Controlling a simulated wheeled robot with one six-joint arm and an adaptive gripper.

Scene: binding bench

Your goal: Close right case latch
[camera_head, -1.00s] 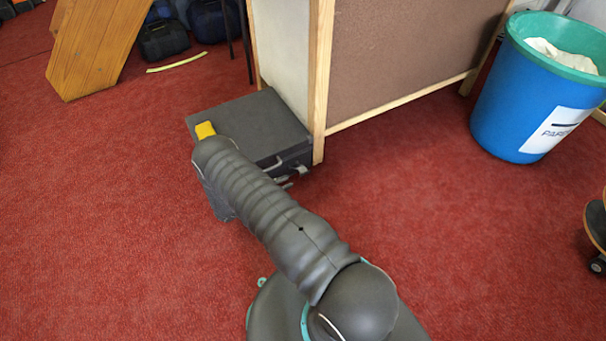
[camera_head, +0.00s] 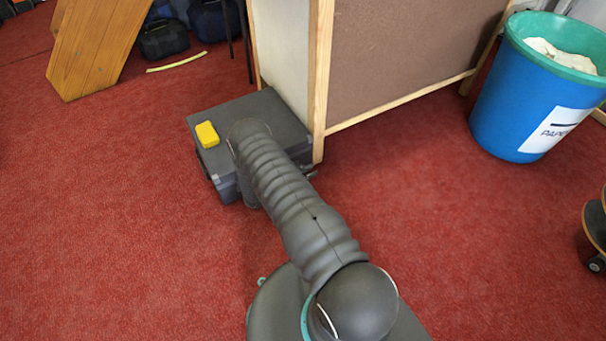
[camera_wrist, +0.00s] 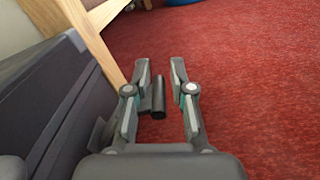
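The dark grey case (camera_head: 262,104) lies on the red carpet against the wooden-framed panel; its side fills the left of the wrist view (camera_wrist: 35,95). My gripper (camera_wrist: 160,68) is open beside the case, its fingers pointing along the case's side. A short black cylindrical piece (camera_wrist: 158,100) shows between the fingers, close to the left finger and apart from the right one; I cannot tell whether it is the right latch. A grey fitting (camera_wrist: 98,133) on the case edge sits left of the fingers.
A yellow block (camera_head: 207,134) lies on the case top. The wooden-framed brown panel (camera_head: 405,55) stands right behind the case. A blue paper bin (camera_head: 515,100) stands at the right, with a skateboard (camera_head: 597,230) at the edge. The carpet right of the case is clear.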

